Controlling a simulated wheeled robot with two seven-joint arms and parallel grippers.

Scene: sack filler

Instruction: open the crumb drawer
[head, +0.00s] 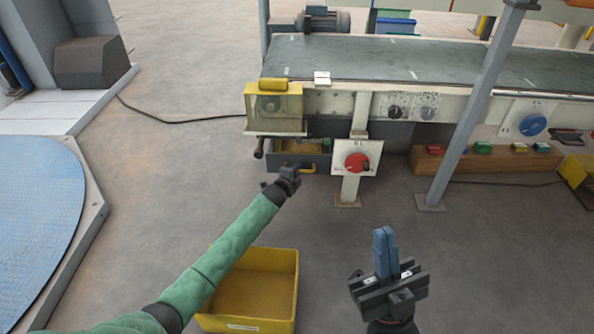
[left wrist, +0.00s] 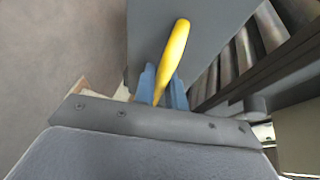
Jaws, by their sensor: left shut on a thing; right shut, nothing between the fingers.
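The crumb drawer (head: 319,161) is a dark grey box under the conveyor's left end, and it stands out a little, with a tan inside showing. Its yellow handle (left wrist: 174,58) shows in the left wrist view against the grey drawer front (left wrist: 206,35). My left gripper (head: 289,172) is at the drawer front, and its blue fingers (left wrist: 160,86) are shut on the yellow handle. My right gripper (head: 384,251) is shut and empty, upright over the floor, away from the drawer. The left hand hides part of the drawer front in the head view.
A yellow bin (head: 296,290) stands on the floor below my left arm. A red rotary switch (head: 357,163) on a white plate is just right of the drawer. A grey post (head: 470,115) stands further right.

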